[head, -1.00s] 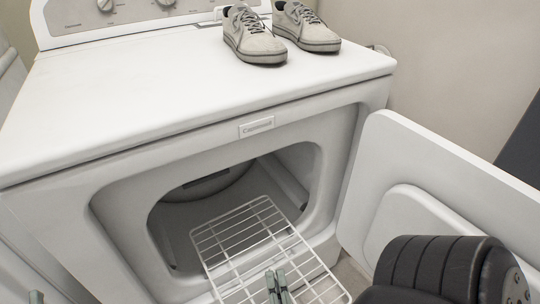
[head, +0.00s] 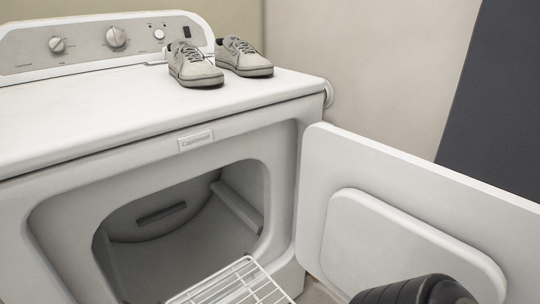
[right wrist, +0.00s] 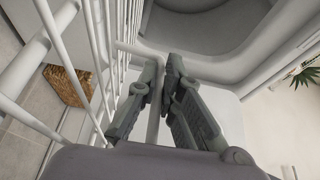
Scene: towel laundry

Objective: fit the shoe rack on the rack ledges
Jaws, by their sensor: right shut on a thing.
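The white wire shoe rack (head: 208,279) shows at the bottom of the head view, its far end at the dryer's open mouth. Its near part is out of frame. A pale ledge (head: 238,206) runs along the right inside of the dryer drum; the left side inside is mostly hidden. In the right wrist view my right gripper (right wrist: 165,75) is shut on a wire of the rack (right wrist: 66,55), whose bars rise at the left. My left gripper is not in view.
The white dryer (head: 100,140) has its door (head: 400,180) swung open to the right. Grey shoes (head: 195,68) stand on its top. The drum looks empty. A woven basket (right wrist: 66,87) is at the left of the right wrist view.

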